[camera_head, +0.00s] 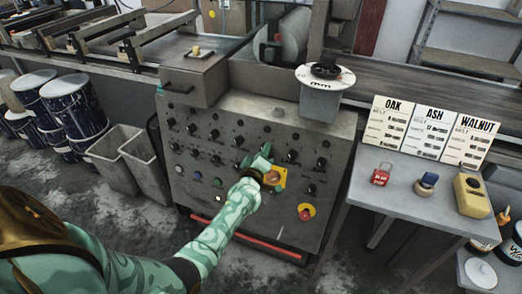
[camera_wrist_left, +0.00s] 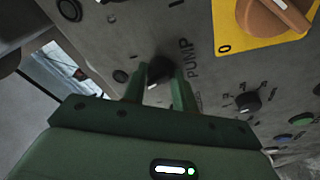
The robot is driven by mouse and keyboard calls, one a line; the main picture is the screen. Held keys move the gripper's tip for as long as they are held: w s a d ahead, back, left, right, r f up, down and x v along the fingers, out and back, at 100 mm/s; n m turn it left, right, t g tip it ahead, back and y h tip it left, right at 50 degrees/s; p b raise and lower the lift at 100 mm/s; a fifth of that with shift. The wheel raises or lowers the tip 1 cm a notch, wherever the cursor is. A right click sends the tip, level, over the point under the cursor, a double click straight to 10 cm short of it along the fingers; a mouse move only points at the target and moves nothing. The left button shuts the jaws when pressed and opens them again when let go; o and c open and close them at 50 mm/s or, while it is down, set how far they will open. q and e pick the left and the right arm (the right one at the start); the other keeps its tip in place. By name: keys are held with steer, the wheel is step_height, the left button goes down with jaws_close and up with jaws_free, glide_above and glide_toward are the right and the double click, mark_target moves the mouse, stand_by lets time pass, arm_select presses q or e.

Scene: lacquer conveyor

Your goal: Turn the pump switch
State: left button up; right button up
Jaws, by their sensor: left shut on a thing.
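The pump switch (camera_wrist_left: 160,69) is a small black knob beside the printed word PUMP on the grey control panel (camera_head: 245,215). My left gripper (camera_wrist_left: 158,85) has one finger on each side of this knob and is shut on it. In the head view my left gripper (camera_head: 262,156) reaches the middle of the panel and hides the knob. My right gripper is not in view.
A large orange rotary switch on a yellow plate (camera_head: 281,186) sits close beside my left gripper. A red emergency button (camera_head: 306,212) is lower right. Other black knobs surround it. A side table (camera_head: 400,190) holds a red padlock (camera_head: 381,174) and sample cards.

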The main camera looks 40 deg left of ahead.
arm_select(q)
steer(key=shift+n+g+p, duration=0.3)
steer(key=shift+n+p, duration=0.15)
steer(key=shift+n, duration=0.85)
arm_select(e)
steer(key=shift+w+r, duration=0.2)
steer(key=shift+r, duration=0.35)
arm_select(q)
steer(key=o, duration=1)
steer(key=shift+c, duration=0.2)
steer(key=p+v, duration=0.5)
steer(key=v, duration=1.1)
steer(key=shift+d+p, duration=0.25)
steer(key=shift+p, duration=0.15)
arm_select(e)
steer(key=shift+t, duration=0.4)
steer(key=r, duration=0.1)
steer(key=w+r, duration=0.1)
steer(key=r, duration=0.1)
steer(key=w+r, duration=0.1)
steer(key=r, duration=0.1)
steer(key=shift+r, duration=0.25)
